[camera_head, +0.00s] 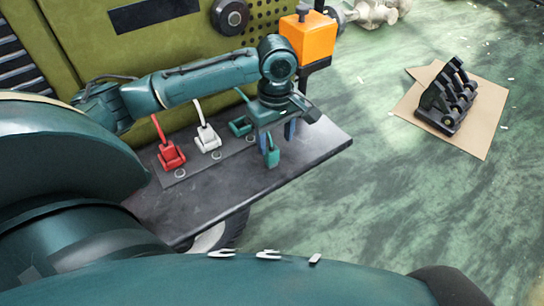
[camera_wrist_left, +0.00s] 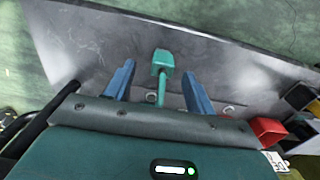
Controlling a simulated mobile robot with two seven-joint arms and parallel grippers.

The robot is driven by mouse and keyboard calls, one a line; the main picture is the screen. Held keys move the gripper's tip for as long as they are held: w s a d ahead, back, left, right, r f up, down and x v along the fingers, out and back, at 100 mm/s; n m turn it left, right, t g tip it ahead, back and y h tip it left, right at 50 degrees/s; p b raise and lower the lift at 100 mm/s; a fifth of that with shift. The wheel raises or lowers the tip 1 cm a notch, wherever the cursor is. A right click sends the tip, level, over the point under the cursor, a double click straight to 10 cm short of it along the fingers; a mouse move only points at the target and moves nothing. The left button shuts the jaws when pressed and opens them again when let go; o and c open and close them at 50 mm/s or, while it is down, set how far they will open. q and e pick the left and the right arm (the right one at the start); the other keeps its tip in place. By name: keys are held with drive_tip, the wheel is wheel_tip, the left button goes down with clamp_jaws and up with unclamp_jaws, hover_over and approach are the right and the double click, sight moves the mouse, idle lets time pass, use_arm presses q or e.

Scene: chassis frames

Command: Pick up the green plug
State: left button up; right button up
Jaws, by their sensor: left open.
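The green plug (camera_head: 271,157) shows as a small green block with a thin stem, low over the dark shelf (camera_head: 300,152), near its right part. My left gripper (camera_head: 277,136) points down over it with its blue fingers apart. In the left wrist view the green plug (camera_wrist_left: 162,62) lies between the two open fingers (camera_wrist_left: 157,70), with a gap on each side. I cannot tell whether the plug touches the shelf. Another green piece (camera_head: 240,126), by a green cable, sits just left of the gripper.
A red plug (camera_head: 171,156) and a white plug (camera_head: 207,139) with cables stand on the shelf to the left. An orange box (camera_head: 308,38) rises behind the gripper. A black rack (camera_head: 448,97) stands on cardboard (camera_head: 484,138) on the floor at right.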

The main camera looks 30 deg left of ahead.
sight(271, 149)
use_arm(q)
drive_tip(key=f, duration=0.3)
drive_tip(key=a+f, duration=0.1)
drive_tip(key=shift+s+f, duration=0.15)
drive_tip(key=shift+f, duration=0.25)
drive_tip(key=shift+f+b, duration=0.3)
drive_tip(key=shift+f, duration=0.2)
drive_tip(key=shift+c, duration=0.5)
drive_tip(key=c, duration=1)
drive_tip(key=shift+o, duration=0.2)
